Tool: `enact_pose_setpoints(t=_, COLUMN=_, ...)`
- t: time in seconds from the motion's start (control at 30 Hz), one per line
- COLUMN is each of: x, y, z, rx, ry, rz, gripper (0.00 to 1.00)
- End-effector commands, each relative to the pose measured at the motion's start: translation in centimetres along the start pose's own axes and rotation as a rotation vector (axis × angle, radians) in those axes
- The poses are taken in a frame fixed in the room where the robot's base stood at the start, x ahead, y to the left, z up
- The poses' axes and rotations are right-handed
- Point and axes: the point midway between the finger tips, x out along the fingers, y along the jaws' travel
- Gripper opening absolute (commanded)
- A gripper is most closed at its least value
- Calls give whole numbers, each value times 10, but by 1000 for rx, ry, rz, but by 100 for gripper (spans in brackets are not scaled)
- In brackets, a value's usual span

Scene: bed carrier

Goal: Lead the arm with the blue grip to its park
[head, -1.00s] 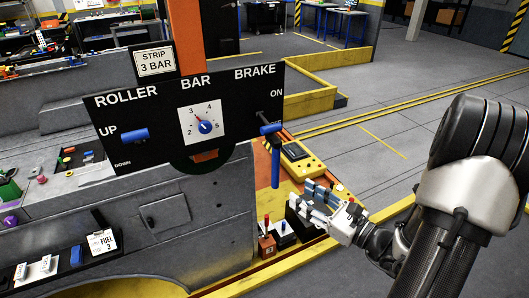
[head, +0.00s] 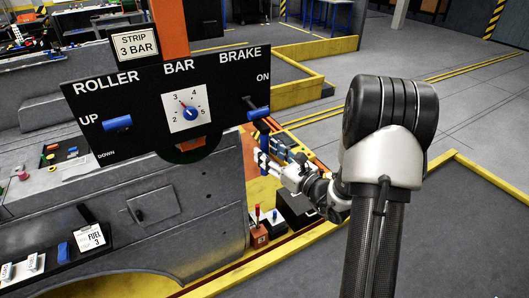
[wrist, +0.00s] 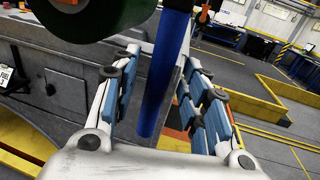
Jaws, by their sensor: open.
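A black panel (head: 160,105) stands at an angle, marked ROLLER, BAR and BRAKE. At its BRAKE end, a blue crosswise grip (head: 258,113) sits beside the word ON. A blue upright bar (head: 264,133) hangs just below it. In the wrist view the blue bar (wrist: 165,75) runs between the two fingers of my gripper (wrist: 160,65). My gripper (head: 266,155) is open around the bar's lower part, with no clear sign of contact. A second blue grip (head: 118,124) is at ROLLER, near UP. Which park is meant cannot be told.
A round dial (head: 186,108) sits mid-panel, its needle near 3. A dark green roller (wrist: 90,30) is close at the upper left of my gripper. A small orange box with a red lever (head: 260,235) stands below my gripper. Grey floor on the right is clear.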

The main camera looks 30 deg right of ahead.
Motion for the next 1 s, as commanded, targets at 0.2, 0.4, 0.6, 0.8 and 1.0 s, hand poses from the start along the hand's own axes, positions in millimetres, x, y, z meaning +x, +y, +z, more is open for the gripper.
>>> enact_pose_setpoints(t=0.2, x=21, y=0, z=-1, rx=0, ry=0, rz=0, gripper=41)
enact_pose_setpoints(t=0.4, x=24, y=0, z=0, rx=0, ry=0, rz=-1, gripper=41)
enact_pose_setpoints(t=0.6, x=23, y=0, z=0, rx=0, ry=1, rz=-1, gripper=36)
enact_pose_setpoints(t=0.8, x=23, y=0, z=0, rx=0, ry=1, rz=-1, gripper=23)
enact_pose_setpoints(t=1.0, x=23, y=0, z=0, rx=0, ry=1, rz=-1, gripper=9)
